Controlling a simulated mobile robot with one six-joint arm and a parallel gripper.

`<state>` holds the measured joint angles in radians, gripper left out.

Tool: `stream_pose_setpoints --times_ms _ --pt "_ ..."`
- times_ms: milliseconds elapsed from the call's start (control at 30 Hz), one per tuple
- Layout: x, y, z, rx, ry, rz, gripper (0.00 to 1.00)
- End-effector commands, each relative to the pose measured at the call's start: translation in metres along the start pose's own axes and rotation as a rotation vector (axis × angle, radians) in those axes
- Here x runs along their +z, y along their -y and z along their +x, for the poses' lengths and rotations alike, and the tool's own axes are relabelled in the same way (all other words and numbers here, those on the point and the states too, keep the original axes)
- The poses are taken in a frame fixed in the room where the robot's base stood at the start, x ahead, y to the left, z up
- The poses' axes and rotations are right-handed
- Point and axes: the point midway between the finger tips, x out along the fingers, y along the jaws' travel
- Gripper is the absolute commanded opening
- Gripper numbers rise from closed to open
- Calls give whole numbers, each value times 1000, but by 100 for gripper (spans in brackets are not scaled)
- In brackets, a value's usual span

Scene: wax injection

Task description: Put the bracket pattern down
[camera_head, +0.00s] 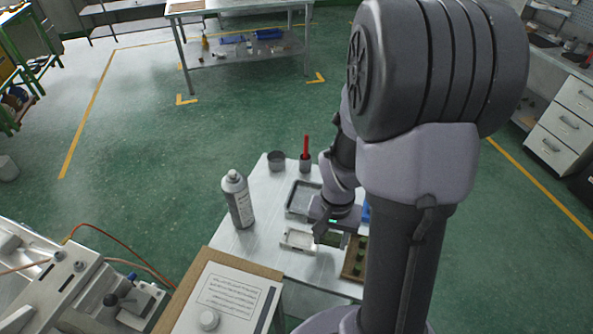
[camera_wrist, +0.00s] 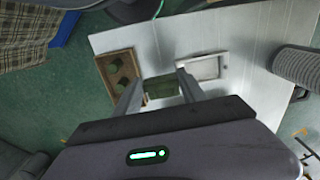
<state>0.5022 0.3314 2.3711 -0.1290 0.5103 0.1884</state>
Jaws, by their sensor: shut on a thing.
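My gripper (camera_head: 328,226) is over the small metal table, between a small white tray (camera_head: 298,240) and a wooden tray (camera_head: 347,271). In the wrist view my gripper (camera_wrist: 160,80) is shut on the green bracket pattern (camera_wrist: 161,88), which sits between the two fingertips. The pattern's lower part and its exact shape are hard to see. The wooden tray (camera_wrist: 101,64) is left of the fingers and holds green pieces. The white tray (camera_wrist: 224,68) is to the right. I cannot tell whether the pattern touches the table.
A spray can (camera_head: 238,200) stands at the table's left edge. A grey tray (camera_head: 291,207), a dark cup (camera_head: 276,161) and a holder with a red stick (camera_head: 306,147) are behind. A boxy machine with a printed label (camera_head: 228,291) stands at the front left.

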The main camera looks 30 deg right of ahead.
Motion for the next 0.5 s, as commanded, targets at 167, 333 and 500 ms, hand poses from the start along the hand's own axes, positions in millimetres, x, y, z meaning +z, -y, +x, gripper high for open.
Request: stream_pose_setpoints --times_ms 167,333,500 --pt "-45 16 9 -1 -3 -3 9" --pt "-96 39 14 -1 -3 -3 9" --pt "-131 54 16 -1 -3 -2 9"
